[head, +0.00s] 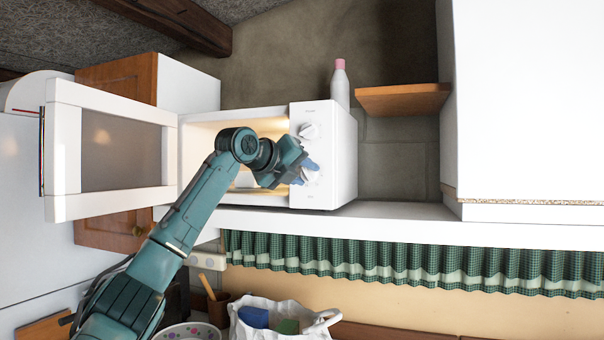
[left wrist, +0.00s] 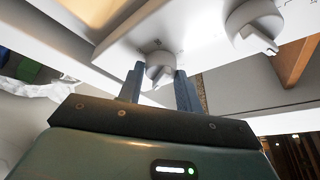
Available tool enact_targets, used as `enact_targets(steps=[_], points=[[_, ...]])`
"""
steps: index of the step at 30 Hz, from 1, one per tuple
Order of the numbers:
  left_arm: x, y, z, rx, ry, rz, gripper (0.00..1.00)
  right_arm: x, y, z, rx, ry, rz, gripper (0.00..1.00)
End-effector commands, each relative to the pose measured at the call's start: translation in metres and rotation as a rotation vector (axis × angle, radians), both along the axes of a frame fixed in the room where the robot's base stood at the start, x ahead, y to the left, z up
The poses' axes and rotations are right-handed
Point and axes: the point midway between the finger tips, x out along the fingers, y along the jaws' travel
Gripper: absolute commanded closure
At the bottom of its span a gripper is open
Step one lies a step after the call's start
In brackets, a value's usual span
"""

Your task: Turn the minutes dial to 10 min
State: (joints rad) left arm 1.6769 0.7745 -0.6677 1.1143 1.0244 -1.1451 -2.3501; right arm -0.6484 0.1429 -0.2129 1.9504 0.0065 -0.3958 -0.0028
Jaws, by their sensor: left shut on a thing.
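The white microwave (head: 341,160) stands on a white shelf with its door (head: 62,150) swung open to the left. Its control panel has two white dials, an upper one (head: 309,130) and a lower one (head: 310,176). My left gripper (head: 302,168) is at the lower dial. In the left wrist view, its two blue-grey fingers (left wrist: 157,82) stand on either side of this dial (left wrist: 160,65) and are shut on it. The other dial (left wrist: 252,25) is untouched, with its ridge visible. The dial markings are too small to read. My right gripper is not in view.
A white bottle with a pink cap (head: 339,84) stands behind the microwave near a wooden shelf (head: 402,99). Green checked curtains (head: 400,262) hang under the white shelf (head: 420,228). A white bag (head: 275,318) is below. Shelf space right of the microwave is clear.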

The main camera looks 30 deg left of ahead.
Motion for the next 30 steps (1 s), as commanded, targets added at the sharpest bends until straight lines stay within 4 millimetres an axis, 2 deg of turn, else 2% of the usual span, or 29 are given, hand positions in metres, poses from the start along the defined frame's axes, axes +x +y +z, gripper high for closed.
enact_targets(steps=[12, 13, 18, 21, 30], points=[[0.0010, -0.0017, -0.0036, 0.007, 0.011, -0.003, 0.88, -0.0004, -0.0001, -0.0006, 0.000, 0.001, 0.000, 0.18], [0.0010, -0.0017, -0.0036, 0.007, 0.010, -0.004, 0.63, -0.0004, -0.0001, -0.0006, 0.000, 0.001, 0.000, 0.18], [0.0006, -0.0011, -0.0023, 0.006, 0.007, -0.002, 0.49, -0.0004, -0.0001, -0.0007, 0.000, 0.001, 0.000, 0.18], [0.0004, -0.0007, -0.0016, 0.005, 0.005, -0.001, 0.43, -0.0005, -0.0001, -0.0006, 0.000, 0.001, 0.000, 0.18], [-0.0055, 0.0006, 0.0001, 0.005, 0.002, 0.000, 0.43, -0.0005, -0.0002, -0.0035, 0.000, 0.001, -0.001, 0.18]])
